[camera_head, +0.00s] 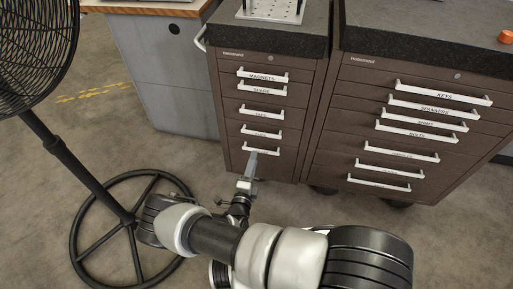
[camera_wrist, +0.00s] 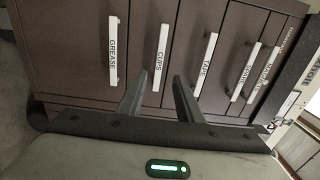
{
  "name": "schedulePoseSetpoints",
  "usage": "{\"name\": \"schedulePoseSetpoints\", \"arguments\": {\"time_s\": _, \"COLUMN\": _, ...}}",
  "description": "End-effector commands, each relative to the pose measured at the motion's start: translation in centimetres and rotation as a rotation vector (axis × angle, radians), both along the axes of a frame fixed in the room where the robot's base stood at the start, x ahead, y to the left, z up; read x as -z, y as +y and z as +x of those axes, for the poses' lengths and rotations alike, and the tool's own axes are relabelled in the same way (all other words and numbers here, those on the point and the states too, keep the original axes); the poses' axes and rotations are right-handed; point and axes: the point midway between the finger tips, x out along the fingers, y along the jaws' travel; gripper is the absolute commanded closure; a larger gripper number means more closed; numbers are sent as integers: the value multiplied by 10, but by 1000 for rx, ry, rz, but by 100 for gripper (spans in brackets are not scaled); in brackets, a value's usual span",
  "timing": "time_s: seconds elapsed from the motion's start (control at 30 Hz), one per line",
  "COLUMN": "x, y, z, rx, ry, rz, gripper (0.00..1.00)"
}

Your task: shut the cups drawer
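The cups drawer is the fourth down in the left brown cabinet; its white handle (camera_head: 262,133) shows in the head view. In the wrist view, the handle labelled CUPS (camera_wrist: 160,58) is between the GREASE and TAPE handles. The cups drawer front looks about level with its neighbours; I cannot tell whether a small gap remains. My gripper (camera_head: 250,163) is in front of the lower drawers. In the wrist view its two fingers (camera_wrist: 160,75) are apart, with nothing held. The lower end of the CUPS handle shows between them; contact cannot be told.
The GREASE handle (camera_wrist: 113,50) and TAPE handle (camera_wrist: 206,64) flank the cups handle. A second brown cabinet (camera_head: 350,145) stands at right. A black fan on a round base (camera_head: 78,225) stands left of my arm. Grey floor is open between fan and cabinet.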

Motion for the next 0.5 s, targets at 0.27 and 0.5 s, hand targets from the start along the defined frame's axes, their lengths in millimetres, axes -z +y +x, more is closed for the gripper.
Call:
{"name": "schedulePoseSetpoints", "arguments": {"time_s": 0.27, "x": 0, "y": 13, "z": -40, "rx": -1, "ry": 1, "rz": 0, "gripper": 67}}
{"name": "schedulePoseSetpoints", "arguments": {"time_s": 0.5, "x": 0, "y": 15, "z": -46, "rx": 0, "ry": -1, "rz": 1, "gripper": 67}}
